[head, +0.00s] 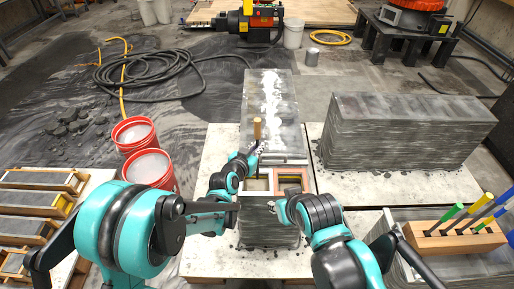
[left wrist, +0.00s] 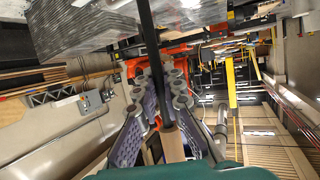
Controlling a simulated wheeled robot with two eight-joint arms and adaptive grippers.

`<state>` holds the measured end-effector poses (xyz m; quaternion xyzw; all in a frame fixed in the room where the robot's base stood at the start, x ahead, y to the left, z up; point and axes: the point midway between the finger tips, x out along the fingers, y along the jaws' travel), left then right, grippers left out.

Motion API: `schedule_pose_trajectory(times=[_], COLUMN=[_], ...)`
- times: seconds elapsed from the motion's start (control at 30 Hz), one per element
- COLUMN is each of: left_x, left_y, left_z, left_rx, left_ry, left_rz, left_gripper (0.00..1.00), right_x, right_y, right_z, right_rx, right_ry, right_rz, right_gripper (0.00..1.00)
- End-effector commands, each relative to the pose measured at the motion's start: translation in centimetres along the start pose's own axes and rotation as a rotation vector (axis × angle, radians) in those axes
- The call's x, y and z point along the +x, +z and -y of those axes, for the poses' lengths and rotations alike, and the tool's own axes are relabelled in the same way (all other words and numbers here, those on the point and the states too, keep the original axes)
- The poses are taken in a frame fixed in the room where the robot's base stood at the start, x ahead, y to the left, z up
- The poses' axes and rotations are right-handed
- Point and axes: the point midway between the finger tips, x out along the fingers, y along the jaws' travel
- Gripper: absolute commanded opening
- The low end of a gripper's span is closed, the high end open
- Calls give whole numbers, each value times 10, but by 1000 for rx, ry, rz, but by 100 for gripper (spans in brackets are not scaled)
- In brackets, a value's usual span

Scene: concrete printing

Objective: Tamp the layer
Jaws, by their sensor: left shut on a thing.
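My left gripper (head: 248,158) is shut on a tamper (head: 257,130) with a wooden handle and a dark rod. The tamper stands about upright over the near end of the middle printed concrete block (head: 270,85). In the left wrist view the fingers (left wrist: 163,82) close on the dark rod (left wrist: 148,32), with the wooden handle between them. Two open compartments lie at the block's near end; the right one has a reddish frame (head: 291,176). The tamper's foot and the layer under it are hard to make out. My right arm reaches in beside them; its jaws are not clear.
Two red buckets (head: 134,134) stand left of the block. A second layered block (head: 405,130) is on the right. A wooden rack (head: 455,238) with colored-handled tools is at lower right. Wooden molds (head: 35,205) lie at lower left. Black hose (head: 150,68) lies on the floor behind.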

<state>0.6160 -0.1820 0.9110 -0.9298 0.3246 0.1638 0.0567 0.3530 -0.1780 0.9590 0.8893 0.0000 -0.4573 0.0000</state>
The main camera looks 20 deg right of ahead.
Motion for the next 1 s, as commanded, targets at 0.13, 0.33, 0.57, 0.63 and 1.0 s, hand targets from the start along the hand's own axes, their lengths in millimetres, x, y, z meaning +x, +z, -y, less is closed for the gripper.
schedule_pose_trajectory(times=[0.13,0.33,0.57,0.63,1.0], left_x=[7,14,20,19,6], left_y=[18,37,55,52,17], left_z=[0,0,0,0,0], left_rx=[0,0,0,0,0], left_ry=[0,0,0,0,0], left_rz=[0,-1,-1,-1,-1], left_gripper=[0,0,0,0,0], right_x=[15,29,25,24,3], right_y=[10,21,18,17,2], right_z=[0,0,0,0,0], right_rx=[0,0,0,0,0], right_ry=[0,0,0,0,0], right_rz=[0,0,0,0,0], right_gripper=[33,33,33,33,33])
